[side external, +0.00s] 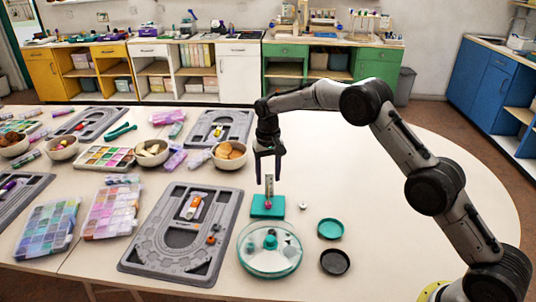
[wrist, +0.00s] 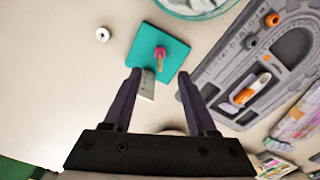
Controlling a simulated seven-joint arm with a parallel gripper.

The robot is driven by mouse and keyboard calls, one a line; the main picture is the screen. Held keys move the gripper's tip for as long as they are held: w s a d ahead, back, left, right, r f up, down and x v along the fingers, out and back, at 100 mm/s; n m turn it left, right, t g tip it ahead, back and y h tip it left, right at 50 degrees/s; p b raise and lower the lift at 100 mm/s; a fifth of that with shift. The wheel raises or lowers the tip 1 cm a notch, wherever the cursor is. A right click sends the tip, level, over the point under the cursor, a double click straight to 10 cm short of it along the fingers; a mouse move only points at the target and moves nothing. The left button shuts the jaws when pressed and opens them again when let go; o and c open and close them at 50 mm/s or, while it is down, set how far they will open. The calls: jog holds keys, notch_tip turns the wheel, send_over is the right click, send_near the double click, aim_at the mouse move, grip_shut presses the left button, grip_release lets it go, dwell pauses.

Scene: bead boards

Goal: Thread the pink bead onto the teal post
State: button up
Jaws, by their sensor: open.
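A square teal base (side external: 267,211) lies on the table; it also shows in the wrist view (wrist: 141,45). A slim upright with a pale grey face (side external: 269,186) stands on it, seen in the wrist view (wrist: 147,86) near the left finger. The pink bead (side external: 267,205) shows low at the upright's foot; in the wrist view (wrist: 160,52) it is at the top of a short pinkish-orange shape. I cannot tell whether it is around a post, and no teal post stands out clearly. My gripper (side external: 269,177) is open and empty, pointing down above the base; its fingers (wrist: 160,74) are apart.
A small white ring-like piece (side external: 303,206) lies right of the base. A clear round dish (side external: 270,264) stands in front, with teal (side external: 330,229) and black (side external: 335,262) discs beside it. A grey bead board (side external: 152,258) lies left. The table's right side is mostly free.

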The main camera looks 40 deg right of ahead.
notch_tip(320, 180, up, 11)
dwell(0.3)
jog(key=shift+f, duration=0.15)
jog(key=s+r+t, duration=0.1)
jog(key=s+r, duration=0.1)
jog(key=r, duration=0.5)
jog(key=s+r+t, duration=0.1)
jog(key=s+r, duration=0.2)
jog(key=r, duration=0.4)
jog(key=s+r+t, duration=0.1)
jog(key=s+r, duration=0.3)
jog(key=s, duration=0.3)
jog(key=s+r+t, duration=0.1)
jog(key=s+r, duration=0.4)
jog(key=s, duration=0.2)
jog(key=s+f+n+t, duration=0.1)
jog(key=s+f, duration=0.1)
jog(key=s, duration=0.6)
jog(key=s+f+n+t, duration=0.1)
jog(key=s+f, duration=0.1)
jog(key=s, duration=0.6)
jog(key=s+f+n, duration=0.2)
jog(key=s+f, duration=0.5)
jog(key=f, duration=0.3)
jog(key=shift+d, duration=0.15)
